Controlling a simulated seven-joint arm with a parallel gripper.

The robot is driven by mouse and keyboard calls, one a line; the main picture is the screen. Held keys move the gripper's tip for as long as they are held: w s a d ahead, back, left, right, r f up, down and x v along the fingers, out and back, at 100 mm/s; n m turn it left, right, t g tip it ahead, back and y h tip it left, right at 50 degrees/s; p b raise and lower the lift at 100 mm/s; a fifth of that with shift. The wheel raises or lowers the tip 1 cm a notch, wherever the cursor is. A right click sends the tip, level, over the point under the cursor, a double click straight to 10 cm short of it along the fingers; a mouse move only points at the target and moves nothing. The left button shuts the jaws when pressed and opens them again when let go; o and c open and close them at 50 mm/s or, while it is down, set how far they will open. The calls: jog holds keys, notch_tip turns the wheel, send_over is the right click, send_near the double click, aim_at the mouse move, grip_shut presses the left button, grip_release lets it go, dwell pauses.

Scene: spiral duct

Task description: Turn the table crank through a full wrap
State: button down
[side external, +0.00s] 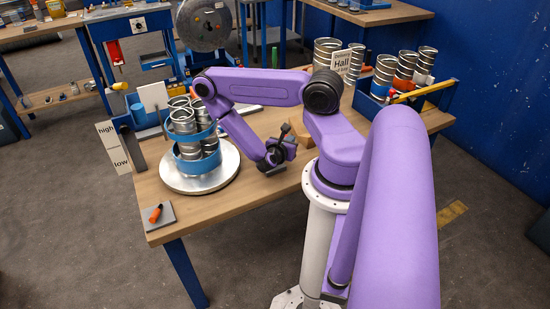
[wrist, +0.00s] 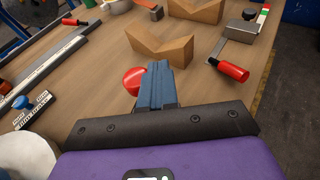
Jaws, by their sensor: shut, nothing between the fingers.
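My gripper (side external: 275,157) is low over the wooden table, to the right of the round metal turntable (side external: 205,179). In the wrist view its blue-grey fingers (wrist: 157,85) are shut together and empty. A red round knob (wrist: 132,80) shows just left of the fingers, partly hidden by them. I cannot tell whether they touch it or whether it is the crank's handle. A metal piece with a red handle (wrist: 232,70) lies further right in the wrist view. The turntable carries several spiral ducts (side external: 183,124) inside a blue band (side external: 197,160).
Two wooden V-shaped blocks (wrist: 165,50) lie ahead of the fingers. A long metal bar (wrist: 52,60) and a blue-knobbed stamp (wrist: 30,108) are at left. Several ducts stand in a blue crate (side external: 372,106) behind.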

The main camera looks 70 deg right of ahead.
jog(key=v, duration=1.6)
jog(key=shift+a+r, duration=0.25)
jog(key=shift+a, duration=0.1)
jog(key=c, duration=0.9)
grip_release()
jog(key=shift+w+a+m+g, duration=0.15)
jog(key=shift+a+m+g, duration=0.15)
jog(key=shift+o, duration=0.6)
jog(key=shift+w+a+f+m+g+y, duration=0.1)
jog(key=shift+w+m+g+y, duration=0.05)
jog(key=shift+m+g+y, duration=0.3)
jog(key=w+d+r+m+g+y, duration=0.45)
jog(key=w+d+m+y, duration=0.2)
jog(key=m+y, duration=0.25)
jog(key=d+r+m+t+y, duration=0.3)
jog(key=d+r+y, duration=0.1)
jog(key=d+r, duration=0.5)
jog(key=shift+h, duration=0.25)
jog(key=x, duration=1.2)
jog(key=w+d+x, duration=0.1)
jog(key=x, duration=0.5)
jog(key=shift+w+f, duration=0.1)
jog(key=shift+f, duration=0.1)
